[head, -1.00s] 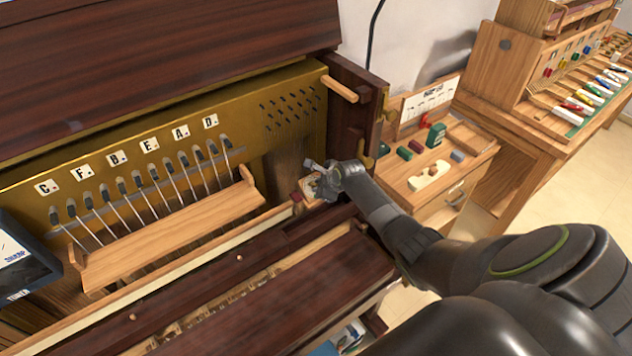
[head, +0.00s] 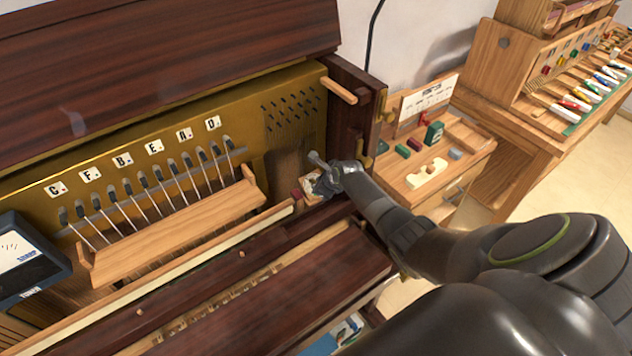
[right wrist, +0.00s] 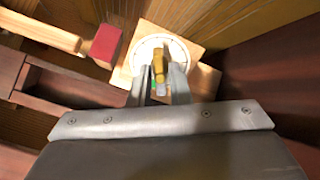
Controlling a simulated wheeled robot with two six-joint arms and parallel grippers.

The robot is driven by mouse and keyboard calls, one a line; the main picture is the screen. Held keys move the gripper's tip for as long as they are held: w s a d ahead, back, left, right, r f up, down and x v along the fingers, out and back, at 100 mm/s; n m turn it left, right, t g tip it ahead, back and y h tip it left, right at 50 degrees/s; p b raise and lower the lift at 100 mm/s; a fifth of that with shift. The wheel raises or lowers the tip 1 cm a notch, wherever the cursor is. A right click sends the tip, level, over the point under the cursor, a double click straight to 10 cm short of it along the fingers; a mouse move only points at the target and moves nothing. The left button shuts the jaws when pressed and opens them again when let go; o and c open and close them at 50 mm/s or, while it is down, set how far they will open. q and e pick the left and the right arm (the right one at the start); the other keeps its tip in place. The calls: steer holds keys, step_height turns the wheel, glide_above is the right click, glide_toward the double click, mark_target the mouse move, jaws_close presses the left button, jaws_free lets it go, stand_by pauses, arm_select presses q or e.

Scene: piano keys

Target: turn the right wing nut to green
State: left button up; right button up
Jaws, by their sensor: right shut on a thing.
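The right wing nut (right wrist: 160,63) is a brass-coloured piece at the middle of a round white dial (right wrist: 178,48) on a pale wooden block (right wrist: 195,45), in the right wrist view. My right gripper (right wrist: 160,78) is shut on the wing nut. A small green patch and a pale bluish patch show between and just below the fingers; the rest of the dial's lower part is hidden. In the head view my right gripper (head: 318,172) is at the right end of the open piano, and it hides most of the dial. My left gripper is not in view.
A dark red block (right wrist: 104,45) is just left of the dial. The dark wooden side wall (head: 345,120) stands close to my right gripper. The hammer rail (head: 175,230) and a tuner box (head: 25,262) lie to the left.

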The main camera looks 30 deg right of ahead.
steer(key=shift+r+m+p, duration=0.15)
steer(key=shift+m+p, duration=0.25)
steer(key=shift+p, duration=0.25)
steer(key=shift+m+p, duration=0.3)
steer(key=shift+m, duration=0.1)
steer(key=shift+m+p, duration=0.3)
steer(key=shift+m, duration=0.3)
steer(key=shift+f, duration=0.2)
